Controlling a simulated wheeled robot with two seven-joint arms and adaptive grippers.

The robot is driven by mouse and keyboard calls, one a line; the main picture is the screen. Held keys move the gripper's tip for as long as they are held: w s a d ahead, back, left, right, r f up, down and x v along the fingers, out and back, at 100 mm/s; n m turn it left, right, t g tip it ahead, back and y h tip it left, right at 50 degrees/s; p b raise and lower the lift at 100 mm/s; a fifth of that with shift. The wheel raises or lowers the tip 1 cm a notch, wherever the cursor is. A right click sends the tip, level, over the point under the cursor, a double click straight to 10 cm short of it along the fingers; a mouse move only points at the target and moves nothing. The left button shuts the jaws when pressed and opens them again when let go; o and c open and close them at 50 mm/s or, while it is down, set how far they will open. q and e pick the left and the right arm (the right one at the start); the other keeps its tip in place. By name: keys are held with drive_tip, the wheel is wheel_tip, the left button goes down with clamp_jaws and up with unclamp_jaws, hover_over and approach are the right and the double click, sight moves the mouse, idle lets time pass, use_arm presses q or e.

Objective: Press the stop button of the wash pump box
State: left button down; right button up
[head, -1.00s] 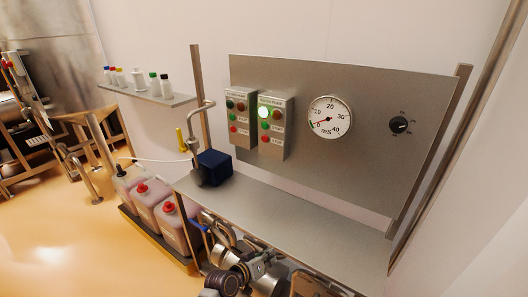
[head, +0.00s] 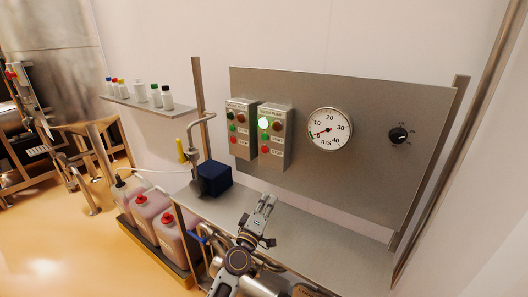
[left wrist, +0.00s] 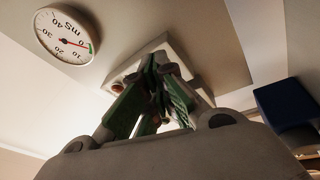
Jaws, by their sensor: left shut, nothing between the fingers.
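Two grey pump boxes are mounted side by side on the steel panel. The right box (head: 276,152) has a lit green-white lamp (head: 264,123), a dark lamp, a green button (head: 264,138) and a red button (head: 265,149). The left box (head: 240,143) has the same layout, with no lamp lit. The lettering is too small to read surely. My left gripper (head: 270,198) is shut and empty, below and in front of the right box, apart from it. In the left wrist view its fingers (left wrist: 160,62) overlap a box, hiding most of its face. My right gripper is not in view.
A round gauge (head: 329,129) and a black knob (head: 398,135) sit on the panel (head: 365,175). A dark blue block (head: 215,178) and a bent pipe stand left on the steel shelf (head: 330,235). Bottles stand on the wall shelf. The shelf's right part is clear.

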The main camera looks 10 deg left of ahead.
sight(265, 150)
use_arm(q)
drive_tip(key=w+a+r+n+y, duration=0.2)
drive_tip(key=a+r+n+y, duration=0.2)
drive_tip(key=n, duration=0.4)
drive_tip(key=w+a+r+n+g+y, duration=0.1)
drive_tip(key=w+a+r+n+y, duration=0.1)
drive_tip(key=a+r+n+y, duration=0.3)
drive_tip(key=shift+a+n+y, duration=0.65)
drive_tip(key=shift+n+y, duration=1.05)
drive_tip(key=shift+n, duration=0.6)
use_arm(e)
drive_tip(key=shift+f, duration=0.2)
use_arm(q)
drive_tip(key=shift+w+r, duration=0.1)
drive_tip(key=shift+w, duration=0.1)
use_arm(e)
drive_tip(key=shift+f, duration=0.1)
use_arm(q)
drive_tip(key=w+d+b, duration=0.3)
drive_tip(key=w+b, duration=0.1)
drive_tip(key=w, duration=0.4)
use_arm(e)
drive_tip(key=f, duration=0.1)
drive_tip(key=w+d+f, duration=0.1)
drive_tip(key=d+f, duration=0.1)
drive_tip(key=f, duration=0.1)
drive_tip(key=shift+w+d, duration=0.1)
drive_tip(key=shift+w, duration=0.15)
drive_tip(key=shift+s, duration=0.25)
